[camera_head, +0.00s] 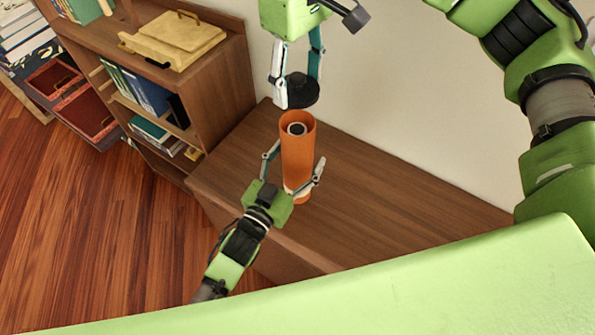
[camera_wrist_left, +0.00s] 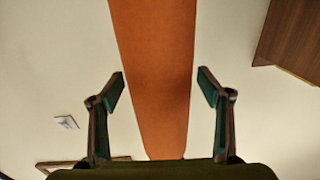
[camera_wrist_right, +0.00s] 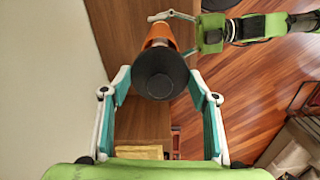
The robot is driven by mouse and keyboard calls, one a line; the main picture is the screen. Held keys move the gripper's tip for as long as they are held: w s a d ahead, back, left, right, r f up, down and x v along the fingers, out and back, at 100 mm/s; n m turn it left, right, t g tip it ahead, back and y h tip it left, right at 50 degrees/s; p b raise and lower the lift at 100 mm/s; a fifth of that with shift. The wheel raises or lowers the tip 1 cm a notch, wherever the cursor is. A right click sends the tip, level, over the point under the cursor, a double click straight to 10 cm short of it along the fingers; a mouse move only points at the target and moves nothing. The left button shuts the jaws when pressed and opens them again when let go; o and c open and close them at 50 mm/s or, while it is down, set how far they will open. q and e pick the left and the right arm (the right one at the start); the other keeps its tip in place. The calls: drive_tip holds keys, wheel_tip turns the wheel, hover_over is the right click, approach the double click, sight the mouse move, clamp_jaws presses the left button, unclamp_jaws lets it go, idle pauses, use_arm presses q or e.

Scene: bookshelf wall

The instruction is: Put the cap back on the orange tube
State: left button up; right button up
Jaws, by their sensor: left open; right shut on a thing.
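The orange tube (camera_head: 297,155) stands upright on the wooden surface, its top open with a dark and grey round thing inside. My left gripper (camera_head: 298,162) is open, with its fingers on either side of the tube's lower part. In the left wrist view the tube (camera_wrist_left: 155,60) runs between the spread fingers, with gaps on both sides. My right gripper (camera_head: 297,92) is shut on the black cap (camera_head: 303,90), holding it above the tube's mouth, apart from it. In the right wrist view the cap (camera_wrist_right: 160,73) hides most of the tube (camera_wrist_right: 159,32).
The wooden top (camera_head: 385,195) is clear to the right of the tube. A bookshelf (camera_head: 222,85) with books and a yellow case (camera_head: 175,38) on top stands at the left. A pale wall (camera_head: 420,100) rises behind. Red drawers (camera_head: 75,100) show at far left.

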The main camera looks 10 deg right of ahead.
use_arm(q)
drive_tip(key=c, duration=1.7)
use_arm(e)
drive_tip(key=shift+f, duration=2.45)
drive_tip(key=shift+f, duration=0.1)
drive_tip(key=shift+f, duration=0.8)
drive_tip(key=shift+f, duration=0.65)
drive_tip(key=o, duration=1)
